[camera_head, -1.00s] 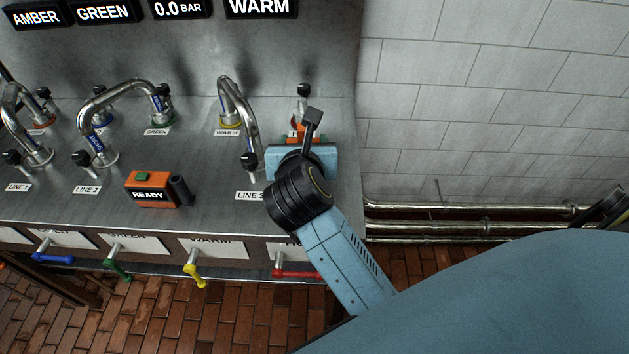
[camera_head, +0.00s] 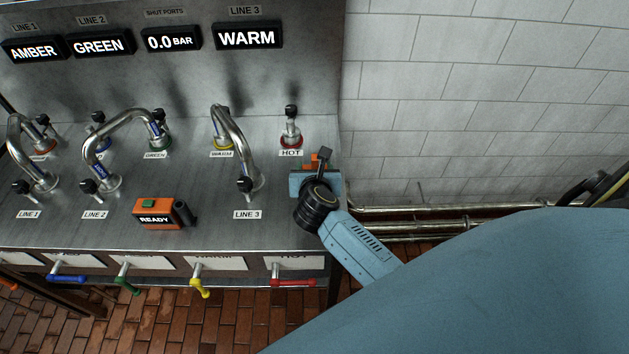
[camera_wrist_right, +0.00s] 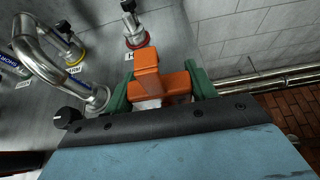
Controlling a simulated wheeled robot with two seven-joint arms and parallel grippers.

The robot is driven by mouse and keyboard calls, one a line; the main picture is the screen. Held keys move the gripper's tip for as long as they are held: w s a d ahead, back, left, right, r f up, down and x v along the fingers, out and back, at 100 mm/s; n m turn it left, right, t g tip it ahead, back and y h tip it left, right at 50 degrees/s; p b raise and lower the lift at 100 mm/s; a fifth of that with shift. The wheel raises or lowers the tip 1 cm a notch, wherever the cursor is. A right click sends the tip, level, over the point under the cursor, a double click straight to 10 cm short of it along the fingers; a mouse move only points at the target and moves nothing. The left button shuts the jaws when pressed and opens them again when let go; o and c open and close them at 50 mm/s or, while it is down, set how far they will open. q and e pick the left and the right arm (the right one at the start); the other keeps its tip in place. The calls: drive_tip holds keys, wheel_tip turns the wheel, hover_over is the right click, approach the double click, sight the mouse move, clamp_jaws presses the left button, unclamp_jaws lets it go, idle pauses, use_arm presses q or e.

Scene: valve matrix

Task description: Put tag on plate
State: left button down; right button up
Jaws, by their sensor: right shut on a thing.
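My right gripper (camera_head: 316,170) is at the right end of the steel counter, in front of and right of the HOT port (camera_head: 291,135). In the right wrist view its green fingers (camera_wrist_right: 159,92) are closed around an orange blocky thing (camera_wrist_right: 147,64). A bit of this orange thing shows in the head view (camera_head: 314,160). I cannot tell whether it is the tag. White plates sit on the counter's front face, such as the HOT plate (camera_head: 297,264) above a red handle (camera_head: 293,282). My left gripper is not in view.
Bent steel pipes rise from the counter, one at LINE 3 (camera_head: 238,140). An orange READY box (camera_head: 158,214) stands on the counter's front part. Blue (camera_head: 68,278), green (camera_head: 126,279) and yellow (camera_head: 199,285) handles stick out below. Metal pipes (camera_head: 420,207) run along the tiled wall.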

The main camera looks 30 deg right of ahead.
drive_tip(key=shift+f+b, duration=0.4)
drive_tip(key=shift+f, duration=1.55)
drive_tip(key=shift+f, duration=0.1)
drive_tip(key=o, duration=0.8)
drive_tip(key=shift+f, duration=0.15)
drive_tip(key=o, duration=0.4)
drive_tip(key=shift+o, duration=0.2)
